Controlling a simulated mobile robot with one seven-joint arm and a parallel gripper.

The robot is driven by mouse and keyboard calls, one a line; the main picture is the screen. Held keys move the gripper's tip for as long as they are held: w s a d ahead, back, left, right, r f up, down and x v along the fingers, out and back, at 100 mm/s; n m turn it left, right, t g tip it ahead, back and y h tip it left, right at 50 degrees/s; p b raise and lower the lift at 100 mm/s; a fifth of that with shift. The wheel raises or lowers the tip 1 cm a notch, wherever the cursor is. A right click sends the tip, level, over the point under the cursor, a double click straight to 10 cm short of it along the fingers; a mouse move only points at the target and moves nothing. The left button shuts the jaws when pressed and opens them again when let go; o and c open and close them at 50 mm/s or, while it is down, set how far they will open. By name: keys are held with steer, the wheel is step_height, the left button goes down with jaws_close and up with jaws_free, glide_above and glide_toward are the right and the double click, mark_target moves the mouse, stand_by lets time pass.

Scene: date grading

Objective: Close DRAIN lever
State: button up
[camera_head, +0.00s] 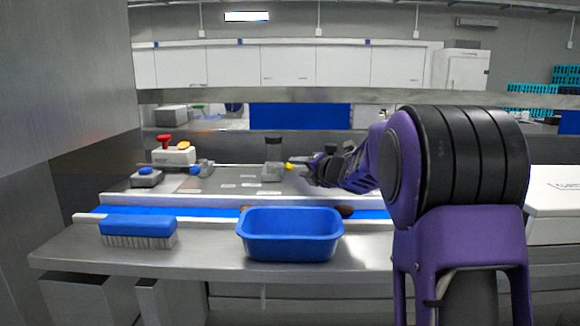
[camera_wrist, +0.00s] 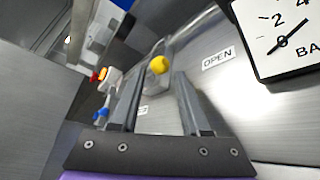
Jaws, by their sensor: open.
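A lever with a round yellow knob (camera_wrist: 158,65) shows in the wrist view, just ahead of my gripper (camera_wrist: 160,78) and lined up with the gap between its fingers. My gripper is open with nothing held. In the head view the yellow knob (camera_head: 290,166) is at the left tip of my gripper (camera_head: 306,164), above the steel panel; I cannot tell whether they touch. A label reading OPEN (camera_wrist: 217,58) is on the panel right of the knob. No DRAIN label is readable. A second lever has a blue knob (camera_head: 195,170) further left.
A gauge (camera_wrist: 285,38) is close on the right in the wrist view. A control box (camera_head: 173,156) with red and yellow buttons stands at the left. In front are a blue conveyor belt (camera_head: 205,212), a blue brush (camera_head: 138,226) and a blue tub (camera_head: 290,243).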

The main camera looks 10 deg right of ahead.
mark_target(292, 167)
steer(key=x, duration=0.6)
steer(key=shift+p, duration=0.35)
jaws_close()
